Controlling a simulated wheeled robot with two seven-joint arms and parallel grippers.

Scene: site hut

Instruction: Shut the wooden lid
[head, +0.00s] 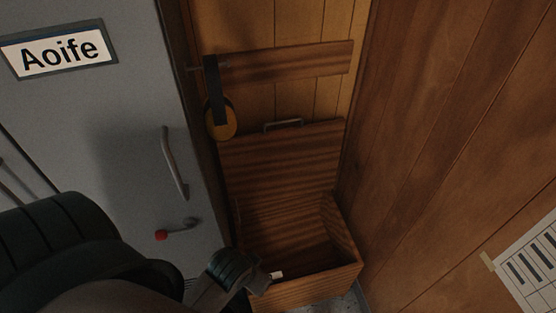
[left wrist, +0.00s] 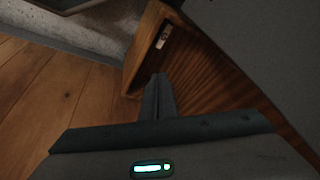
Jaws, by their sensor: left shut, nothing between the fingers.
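The wooden lid (head: 278,160) stands open and upright at the back of a wooden box (head: 312,287), with a metal handle (head: 283,125) along its top edge. The box is open at the top and its inside shows. My left gripper (head: 257,283) is low at the box's front left, well below and in front of the lid's handle. In the left wrist view its shut, empty fingers (left wrist: 158,95) appear in front of the box's striped wood (left wrist: 205,75). I cannot tell whether they touch it. My right gripper is not in view.
A grey locker (head: 110,130) with the name Aoife and a handle stands close on the left. A wooden wall with a paper sheet (head: 532,265) is on the right. A yellow-and-black round object (head: 221,118) hangs above the lid's left side, by a wall board (head: 290,62).

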